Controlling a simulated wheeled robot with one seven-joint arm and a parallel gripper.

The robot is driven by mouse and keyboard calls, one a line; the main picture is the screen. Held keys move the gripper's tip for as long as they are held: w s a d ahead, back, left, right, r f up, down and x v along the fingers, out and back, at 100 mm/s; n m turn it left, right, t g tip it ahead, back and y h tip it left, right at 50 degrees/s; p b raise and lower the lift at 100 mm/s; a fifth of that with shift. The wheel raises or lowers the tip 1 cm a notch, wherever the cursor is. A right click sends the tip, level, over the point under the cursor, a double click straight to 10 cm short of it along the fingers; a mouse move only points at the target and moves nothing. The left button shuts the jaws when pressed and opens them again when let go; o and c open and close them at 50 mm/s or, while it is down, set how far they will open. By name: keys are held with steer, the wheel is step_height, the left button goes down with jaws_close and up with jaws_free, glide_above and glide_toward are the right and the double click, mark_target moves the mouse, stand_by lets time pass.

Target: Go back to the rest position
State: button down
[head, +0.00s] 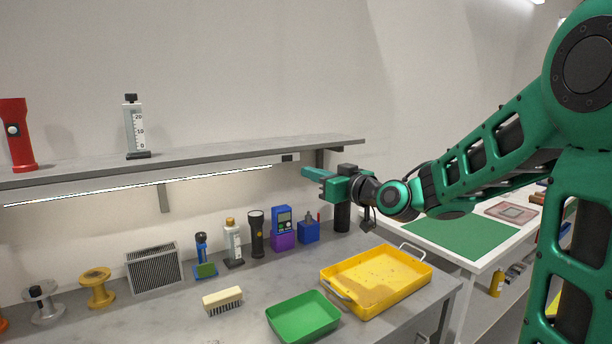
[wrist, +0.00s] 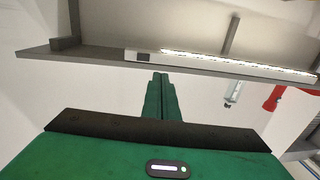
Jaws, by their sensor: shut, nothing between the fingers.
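My gripper (head: 312,173) is green, at the end of my green arm, and is shut with nothing between its fingers. In the head view it is in the air above the back right of the grey bench, just below the right end of the wall shelf (head: 230,156). In the wrist view the shut fingers (wrist: 161,98) point toward the underside of the shelf (wrist: 95,57) and its light strip. I cannot tell the exact gap between the fingertips and the shelf.
A yellow tray (head: 333,292) and a green tray (head: 304,335) stand at the bench front. A brush (head: 222,297), a black flashlight (head: 256,234) and a blue meter (head: 282,218) stand to the left. A white table with a green mat (head: 450,238) is at right.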

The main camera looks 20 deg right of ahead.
steer(key=shift+f, duration=0.1)
stand_by(0.3)
steer(key=s+d+f+m+g+h, duration=0.2)
steer(key=s+d+f+g+h, duration=0.15)
steer(key=s+d+f, duration=0.4)
steer(key=s+d+f+m+g+h, duration=0.25)
steer(key=s+d+f+g, duration=0.25)
steer(key=s+f, duration=0.5)
steer(key=s+d+f+m+g, duration=0.2)
steer(key=s+m+g, duration=0.1)
steer(key=s, duration=0.9)
steer(key=s+d+f+m+g, duration=0.2)
steer(key=s+g, duration=0.3)
steer(key=s, duration=0.8)
steer(key=shift+f+m+h, duration=0.3)
steer(key=shift+f+m, duration=0.35)
steer(key=shift+w+f, duration=0.25)
steer(key=shift+w, duration=0.35)
